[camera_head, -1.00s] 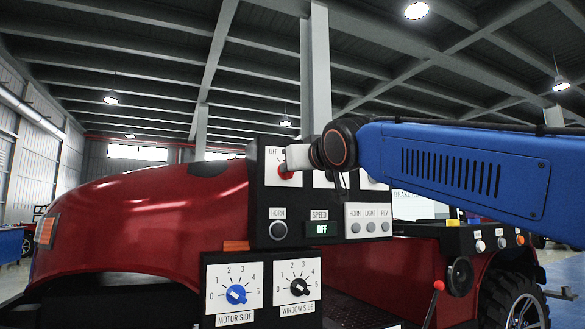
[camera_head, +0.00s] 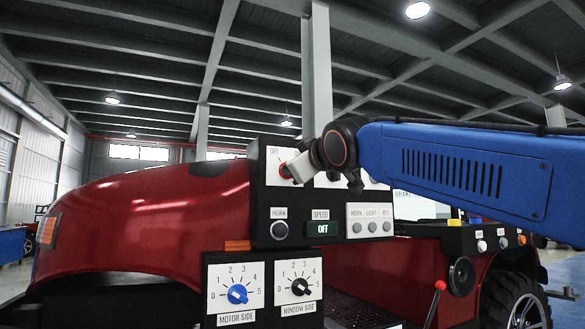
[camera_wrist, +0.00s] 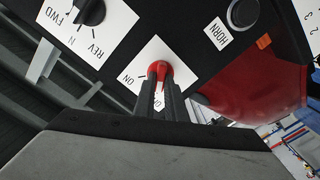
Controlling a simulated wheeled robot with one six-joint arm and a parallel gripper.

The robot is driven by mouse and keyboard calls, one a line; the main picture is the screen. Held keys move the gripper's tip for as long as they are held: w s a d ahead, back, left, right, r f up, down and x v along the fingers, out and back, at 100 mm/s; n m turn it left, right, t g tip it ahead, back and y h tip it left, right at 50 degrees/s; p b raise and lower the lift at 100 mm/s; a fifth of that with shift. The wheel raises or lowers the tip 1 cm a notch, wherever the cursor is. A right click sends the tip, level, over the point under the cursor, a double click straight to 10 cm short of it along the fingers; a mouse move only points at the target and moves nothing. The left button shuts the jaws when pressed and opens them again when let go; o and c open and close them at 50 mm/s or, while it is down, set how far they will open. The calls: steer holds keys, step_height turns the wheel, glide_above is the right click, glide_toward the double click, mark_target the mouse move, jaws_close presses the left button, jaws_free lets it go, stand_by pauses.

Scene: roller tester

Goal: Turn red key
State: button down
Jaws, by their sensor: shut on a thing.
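The red key (camera_head: 285,170) is on a white plate with an "OFF" label, at the upper left of the black control panel (camera_head: 261,208). In the wrist view the red key (camera_wrist: 158,70) sits between the fingertips of my gripper (camera_wrist: 159,82), on a white plate marked "ON". My gripper (camera_head: 296,172) is shut on the key and hides part of it in the head view. The gripper is tilted, with its wrist up and to the right. The key's exact angle is hard to tell.
A horn button (camera_head: 279,230), a speed display (camera_head: 322,229) reading "OFF" and several small buttons sit below. Two dials, one blue (camera_head: 237,294) and one black (camera_head: 300,287), are on a lower panel. A black knob beside "FWD N REV" (camera_wrist: 91,12) is close by.

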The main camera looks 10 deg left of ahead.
steer(key=c, duration=1.8)
jaws_free()
steer(key=shift+s, duration=0.1)
steer(key=v, duration=1.7)
steer(key=shift+d, duration=0.15)
